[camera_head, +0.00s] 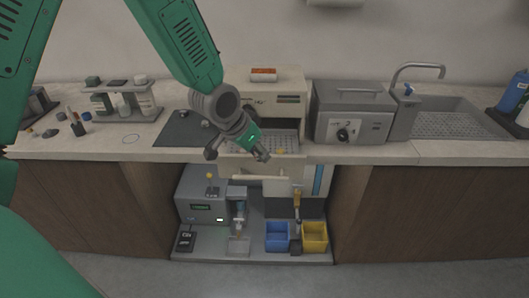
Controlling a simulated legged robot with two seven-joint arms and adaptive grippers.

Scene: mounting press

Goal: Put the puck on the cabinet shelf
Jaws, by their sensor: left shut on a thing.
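My left gripper (262,154) hangs over the front edge of the counter, before the cream press (292,82). Its fingers point down and to the right. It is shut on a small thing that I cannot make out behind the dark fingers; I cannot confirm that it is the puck. No puck shows clearly elsewhere. The open cabinet lies below the counter, and its grey shelf (206,249) shows at the bottom. The gripper is above the shelf and apart from it. My right gripper is not in view.
On the shelf stand a grey device (190,206), a blue bin (277,236) and a yellow bin (315,237). A pale handle (260,178) juts out below the gripper. A grey machine (350,108) and a sink (455,118) are to the right.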

